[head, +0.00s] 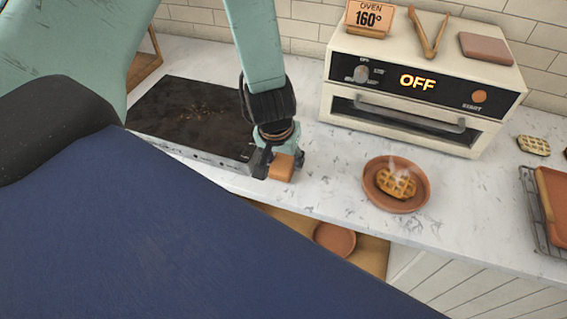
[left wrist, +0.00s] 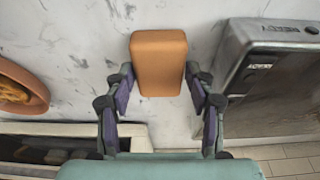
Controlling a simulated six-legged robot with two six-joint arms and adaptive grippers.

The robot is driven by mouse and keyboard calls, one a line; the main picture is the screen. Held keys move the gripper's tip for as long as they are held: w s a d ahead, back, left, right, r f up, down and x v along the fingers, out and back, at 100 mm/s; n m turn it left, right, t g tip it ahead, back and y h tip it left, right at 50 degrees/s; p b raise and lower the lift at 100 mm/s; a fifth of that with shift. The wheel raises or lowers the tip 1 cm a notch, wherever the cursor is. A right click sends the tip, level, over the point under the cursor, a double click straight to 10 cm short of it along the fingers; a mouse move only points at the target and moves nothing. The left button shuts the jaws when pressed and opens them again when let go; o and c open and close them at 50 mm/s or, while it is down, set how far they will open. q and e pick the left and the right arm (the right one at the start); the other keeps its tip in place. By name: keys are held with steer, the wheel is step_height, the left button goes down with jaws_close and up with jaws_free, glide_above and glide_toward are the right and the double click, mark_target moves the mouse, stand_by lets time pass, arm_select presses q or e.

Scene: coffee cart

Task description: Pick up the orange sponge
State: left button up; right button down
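The orange sponge (head: 281,167) is a small block with rounded edges at the front part of the white counter, just right of the dark griddle. My left gripper (head: 270,160) points down at it. My right gripper is not in view.
The griddle (head: 190,110) stands left of the gripper. A cream oven (head: 415,85) stands at the back right. A brown plate (head: 372,190) with a steaming waffle (head: 397,183) sits to the right. Below the counter, a shelf holds a brown plate (head: 335,239).

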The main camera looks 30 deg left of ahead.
mark_target(283, 162)
arm_select(q)
steer(key=shift+w+d, duration=0.1)
steer(key=shift+d, duration=0.05)
steer(key=shift+c, duration=1.4)
steer(key=shift+w, duration=0.1)
steer(key=shift+c, duration=0.5)
steer(key=shift+r, duration=0.15)
step_height(283, 162, up, 10)
steer(key=p, duration=0.7)
steer(key=shift+f+p, duration=0.2)
steer(key=shift+p, duration=0.2)
